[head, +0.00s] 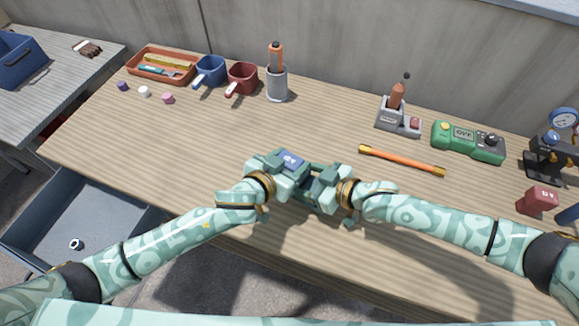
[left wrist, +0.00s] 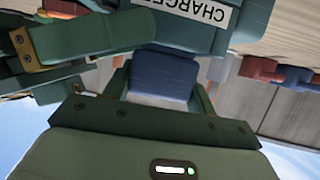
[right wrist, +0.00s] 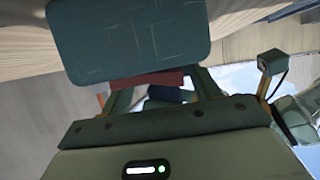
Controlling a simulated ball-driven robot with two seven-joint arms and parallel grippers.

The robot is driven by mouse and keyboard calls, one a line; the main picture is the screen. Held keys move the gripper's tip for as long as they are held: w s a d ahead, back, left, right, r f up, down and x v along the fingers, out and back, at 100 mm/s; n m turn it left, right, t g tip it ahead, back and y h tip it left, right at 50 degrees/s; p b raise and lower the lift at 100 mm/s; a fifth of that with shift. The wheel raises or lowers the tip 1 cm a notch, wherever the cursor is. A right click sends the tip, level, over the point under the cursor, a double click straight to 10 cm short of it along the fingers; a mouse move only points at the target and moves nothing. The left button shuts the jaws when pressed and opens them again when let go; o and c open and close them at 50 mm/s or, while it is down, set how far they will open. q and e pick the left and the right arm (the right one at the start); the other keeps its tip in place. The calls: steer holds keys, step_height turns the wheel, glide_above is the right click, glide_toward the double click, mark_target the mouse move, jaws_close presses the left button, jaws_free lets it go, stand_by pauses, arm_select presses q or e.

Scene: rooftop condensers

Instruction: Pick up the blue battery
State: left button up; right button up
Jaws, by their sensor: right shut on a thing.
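The blue battery (head: 291,158) has pale lettering on its top and sits at the middle of the head view. My left gripper (head: 288,172) is at it; in the left wrist view the battery (left wrist: 163,75) lies between the two spread fingers. I cannot tell whether they touch it. A dark green charger (left wrist: 218,35) with a white "CHARGE" label is beside the battery. My right gripper (head: 325,180) is shut on what looks like this charger, close to my left gripper. In the right wrist view a teal block (right wrist: 130,40) covers much of the fingertips.
A red battery (head: 537,200) stands at the right. An orange rod (head: 402,160), a green box marked OFF (head: 467,142) and a grey stand (head: 398,118) lie behind. Mugs (head: 210,70) and an orange tray (head: 163,64) are back left. The table front is clear.

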arm_select(q)
step_height(320, 180, up, 10)
steer(key=shift+r, duration=0.1)
stand_by(0.4)
arm_select(e)
steer(key=o, duration=1.7)
